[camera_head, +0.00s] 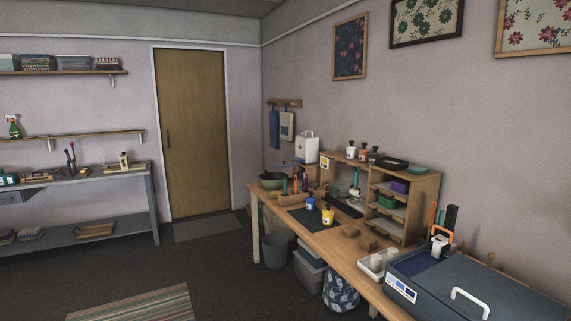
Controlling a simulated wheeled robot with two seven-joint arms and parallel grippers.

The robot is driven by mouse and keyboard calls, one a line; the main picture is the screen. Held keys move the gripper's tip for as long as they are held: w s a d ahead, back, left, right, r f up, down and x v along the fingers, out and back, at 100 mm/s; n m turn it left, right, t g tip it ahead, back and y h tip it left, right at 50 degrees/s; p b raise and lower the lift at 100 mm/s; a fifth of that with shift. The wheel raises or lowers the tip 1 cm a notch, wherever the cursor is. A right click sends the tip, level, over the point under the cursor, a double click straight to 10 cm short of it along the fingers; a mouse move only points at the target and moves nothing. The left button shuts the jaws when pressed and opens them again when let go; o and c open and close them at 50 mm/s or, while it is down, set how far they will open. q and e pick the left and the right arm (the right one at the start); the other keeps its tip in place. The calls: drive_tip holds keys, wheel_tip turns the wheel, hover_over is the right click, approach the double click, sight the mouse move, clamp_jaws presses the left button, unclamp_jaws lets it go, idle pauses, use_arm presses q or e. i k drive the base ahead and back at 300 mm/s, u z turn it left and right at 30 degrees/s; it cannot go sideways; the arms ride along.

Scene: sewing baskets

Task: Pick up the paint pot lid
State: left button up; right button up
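From this distance I cannot tell which dark top is the paint pot lid. I see no lid clearly lying apart. Neither of my grippers is in view.
A grey-blue machine (485,285) fills the bench's near right end, beside a white tray (376,263). Bins (310,265) and a patterned basket (341,290) stand under the bench. A grey table (85,180) is at left. The middle floor is clear, with a striped rug (140,305).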

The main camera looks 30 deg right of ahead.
sight(327, 212)
drive_tip(key=z, duration=0.2)
drive_tip(key=i, duration=1.7)
drive_tip(key=z, duration=1.05)
drive_tip(key=i, duration=0.55)
drive_tip(key=z, duration=3.55)
drive_tip(key=k, duration=1.6)
drive_tip(key=u, duration=2.25)
